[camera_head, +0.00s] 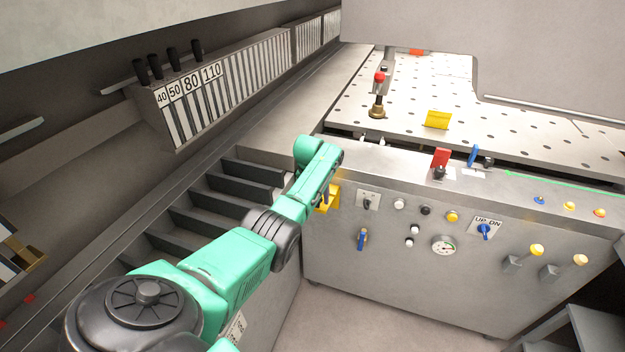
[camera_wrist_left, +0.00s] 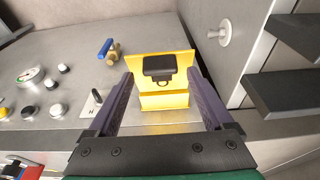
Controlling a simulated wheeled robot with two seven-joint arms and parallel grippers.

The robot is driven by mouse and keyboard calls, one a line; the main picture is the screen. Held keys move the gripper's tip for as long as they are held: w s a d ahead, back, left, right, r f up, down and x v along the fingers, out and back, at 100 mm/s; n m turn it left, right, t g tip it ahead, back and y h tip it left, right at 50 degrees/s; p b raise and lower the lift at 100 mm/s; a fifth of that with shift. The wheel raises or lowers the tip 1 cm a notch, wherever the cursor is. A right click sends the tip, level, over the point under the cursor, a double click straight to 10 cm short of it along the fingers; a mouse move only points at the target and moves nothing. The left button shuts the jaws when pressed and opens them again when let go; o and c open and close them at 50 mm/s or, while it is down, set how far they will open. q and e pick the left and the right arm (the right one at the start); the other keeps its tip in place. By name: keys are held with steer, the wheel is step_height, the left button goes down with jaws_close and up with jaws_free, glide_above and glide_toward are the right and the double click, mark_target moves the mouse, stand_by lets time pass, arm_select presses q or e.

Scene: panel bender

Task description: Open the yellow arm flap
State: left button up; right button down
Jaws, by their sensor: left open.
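A yellow flap-like piece (camera_wrist_left: 165,101) with a black handle or latch (camera_wrist_left: 158,67) is mounted at the grey machine front, in the middle of the left wrist view. In the head view only part of this yellow piece (camera_head: 328,198) shows, at the left end of the front panel, partly hidden by my arm. My left gripper (camera_wrist_left: 159,72) is open, with one dark finger on each side of the yellow piece. I cannot tell whether the fingers touch it. In the head view my wrist hides the fingers. My right gripper is not in view.
The control panel (camera_head: 400,260) carries knobs, a gauge (camera_head: 444,245) and a blue-handled valve (camera_head: 362,239); the valve also shows near the gripper in the left wrist view (camera_wrist_left: 108,50). Dark steps (camera_head: 205,210) stand left. A separate yellow block (camera_head: 437,119) sits on the perforated table (camera_head: 520,130).

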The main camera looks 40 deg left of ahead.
arm_select(q)
steer(key=a+b+v, duration=0.1)
steer(key=v, duration=1.2)
steer(key=shift+d, duration=0.45)
